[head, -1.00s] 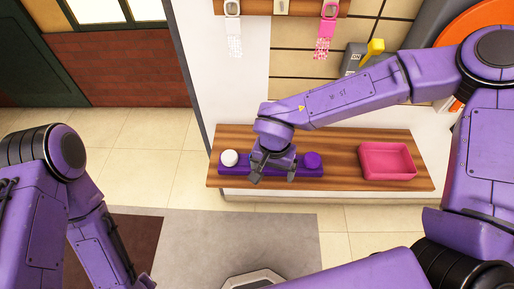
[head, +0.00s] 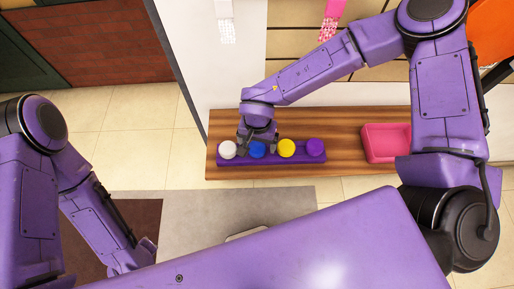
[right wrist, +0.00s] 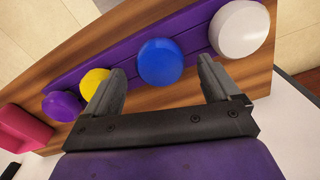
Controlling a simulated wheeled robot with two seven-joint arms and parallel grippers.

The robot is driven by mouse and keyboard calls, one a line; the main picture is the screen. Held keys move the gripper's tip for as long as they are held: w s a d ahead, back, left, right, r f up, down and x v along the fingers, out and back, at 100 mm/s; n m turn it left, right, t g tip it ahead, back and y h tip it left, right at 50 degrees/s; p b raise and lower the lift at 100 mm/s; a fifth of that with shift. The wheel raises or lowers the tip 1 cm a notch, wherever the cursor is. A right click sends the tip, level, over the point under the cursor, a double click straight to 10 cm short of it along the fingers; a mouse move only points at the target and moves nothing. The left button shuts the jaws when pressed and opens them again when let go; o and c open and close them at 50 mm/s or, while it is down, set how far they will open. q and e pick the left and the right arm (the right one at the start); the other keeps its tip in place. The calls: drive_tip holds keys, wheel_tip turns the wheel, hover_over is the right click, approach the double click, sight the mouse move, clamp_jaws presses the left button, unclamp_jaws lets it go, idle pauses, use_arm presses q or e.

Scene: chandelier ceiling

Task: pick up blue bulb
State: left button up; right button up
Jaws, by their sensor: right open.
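The blue bulb (head: 257,151) sits in the purple holder (head: 271,160) between the white bulb (head: 227,150) and the yellow bulb (head: 286,148). My right gripper (head: 257,145) is over the blue bulb and partly covers it. In the right wrist view, the blue bulb (right wrist: 159,62) shows between and just beyond the two open fingers (right wrist: 162,82); nothing is held. My left arm comes in from the left in the head view, but its gripper is not clearly in view.
The purple bulb (head: 316,147) sits at the holder's right end. A pink tray (head: 386,143) stands further right on the wooden shelf (head: 345,160). Bare shelf lies between holder and tray.

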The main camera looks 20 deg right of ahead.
drive_tip(key=shift+a+f, duration=0.1)
drive_tip(key=shift+f, duration=0.85)
drive_tip(key=c, duration=1.1)
drive_tip(key=shift+r, duration=0.1)
drive_tip(key=shift+c, duration=0.2)
